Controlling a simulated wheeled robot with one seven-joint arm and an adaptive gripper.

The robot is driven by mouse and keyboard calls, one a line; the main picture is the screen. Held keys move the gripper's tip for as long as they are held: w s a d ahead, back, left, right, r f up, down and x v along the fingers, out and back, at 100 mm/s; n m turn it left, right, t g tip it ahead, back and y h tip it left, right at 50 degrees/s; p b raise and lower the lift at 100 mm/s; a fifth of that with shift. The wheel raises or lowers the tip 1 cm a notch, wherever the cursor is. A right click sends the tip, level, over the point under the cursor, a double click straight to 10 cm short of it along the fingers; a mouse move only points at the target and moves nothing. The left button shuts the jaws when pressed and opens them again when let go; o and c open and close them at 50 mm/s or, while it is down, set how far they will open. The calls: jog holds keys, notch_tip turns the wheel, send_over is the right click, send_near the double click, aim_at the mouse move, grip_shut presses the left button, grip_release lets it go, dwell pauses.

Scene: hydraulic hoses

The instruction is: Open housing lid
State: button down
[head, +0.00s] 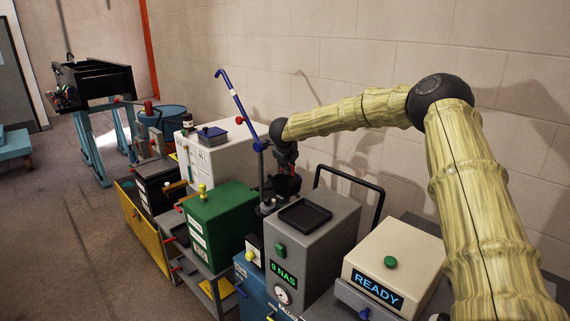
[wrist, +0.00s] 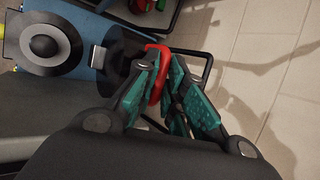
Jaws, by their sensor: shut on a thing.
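In the wrist view a round dark housing lid (wrist: 42,62) with a raised black knob in its middle lies at the upper left. A dark clamp-like piece beside it leads to a red handle (wrist: 152,88). My gripper (wrist: 168,82) is shut on this red handle, with its teal pads on both sides of it. The fingers hide part of the handle. In the head view my gripper (head: 285,186) points down behind the grey box, beside a small dark round part (head: 267,207). I cannot tell whether the lid is open.
A grey box (head: 318,245) with a black tray on top stands just in front of my gripper. A blue lever (head: 236,102) rises at its left. A green box (head: 220,222) and a cream READY box (head: 393,262) stand near. The wall is close behind.

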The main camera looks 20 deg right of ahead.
jog(key=shift+d, duration=0.15)
jog(key=c, duration=1.5)
grip_release()
jog(key=shift+r, duration=0.1)
jog(key=shift+v, duration=5.9)
